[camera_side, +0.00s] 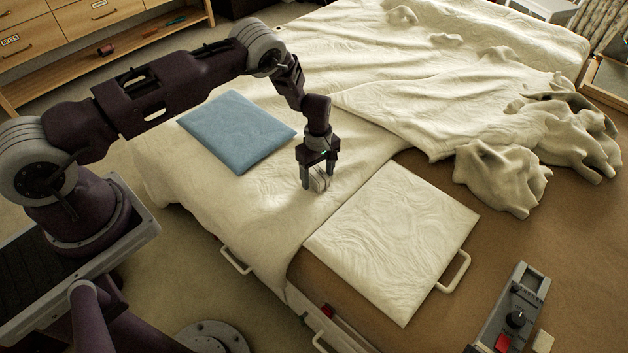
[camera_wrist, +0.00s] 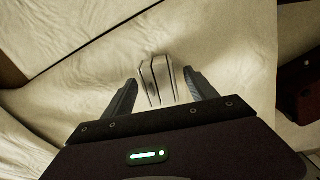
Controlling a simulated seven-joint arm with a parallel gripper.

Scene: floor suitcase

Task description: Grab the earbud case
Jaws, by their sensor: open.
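The earbud case (camera_side: 320,184) is a small, pale, rounded box with dark seam lines. It rests on the cream bedding, close to the near edge of the bed. My gripper (camera_side: 318,186) points down over it, with its fingers low on either side of the case. In the wrist view the case (camera_wrist: 163,82) lies between the two dark fingertips of my gripper (camera_wrist: 162,85). The gripper is open, and a gap shows between the case and the left finger.
A blue folded cloth or pillow (camera_side: 237,131) lies left of the gripper. A cream pillow (camera_side: 395,240) lies to the right. Rumpled bedding (camera_side: 500,175) is at the far right. A grey control box (camera_side: 513,308) with a red button is at the lower right. Bed rails line the near edge.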

